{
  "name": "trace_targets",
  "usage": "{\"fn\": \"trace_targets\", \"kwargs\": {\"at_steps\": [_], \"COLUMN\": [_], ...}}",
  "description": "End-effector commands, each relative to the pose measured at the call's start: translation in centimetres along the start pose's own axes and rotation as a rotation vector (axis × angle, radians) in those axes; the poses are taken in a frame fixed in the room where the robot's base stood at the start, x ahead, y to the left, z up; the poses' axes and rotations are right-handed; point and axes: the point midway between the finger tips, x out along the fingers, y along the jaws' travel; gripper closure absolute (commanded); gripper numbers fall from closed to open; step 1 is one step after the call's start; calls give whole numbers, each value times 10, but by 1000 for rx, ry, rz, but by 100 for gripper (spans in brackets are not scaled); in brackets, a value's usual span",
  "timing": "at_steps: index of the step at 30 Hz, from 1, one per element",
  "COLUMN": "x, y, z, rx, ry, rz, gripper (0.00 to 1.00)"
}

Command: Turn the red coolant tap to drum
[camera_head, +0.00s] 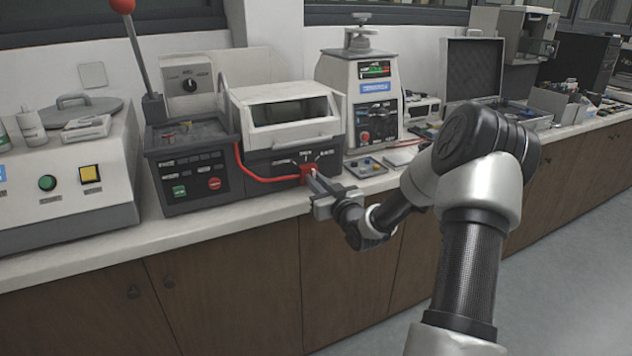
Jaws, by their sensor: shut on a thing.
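The red coolant tap (308,171) is on the lower front of a white and dark grey machine with a window (290,112), at the bench's front edge. A red hose (262,178) runs to the tap from the left. Small white position marks (305,155) show on the dark panel above the tap, too small to read. My gripper (316,180) reaches in from the right, with its fingertips at the tap. It is shut on the tap. The fingers partly hide the tap, so I cannot tell which mark it points to.
A press with a red-knobbed lever (135,45) stands left of the tap's machine, and a grinder with buttons (65,170) is farther left. A tall white machine (362,100) stands to the right. An open case (475,70) lies farther along the bench. The floor (570,290) in front is clear.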

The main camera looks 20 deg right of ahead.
Motion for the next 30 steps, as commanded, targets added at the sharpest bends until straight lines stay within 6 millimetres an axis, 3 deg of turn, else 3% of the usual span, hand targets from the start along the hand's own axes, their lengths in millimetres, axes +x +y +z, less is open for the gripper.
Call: {"fn": "trace_targets", "kwargs": {"at_steps": [11,12,15,25,30], "x": [0,0,0,-2,-22], "y": [0,0,0,0,1], "z": [1,1,1,0,-1], "rx": [6,6,6,5,5], "ry": [-1,-1,-1,-1,-2], "rz": [0,0,0,0,2], "gripper": [100,84,68,68,68]}}
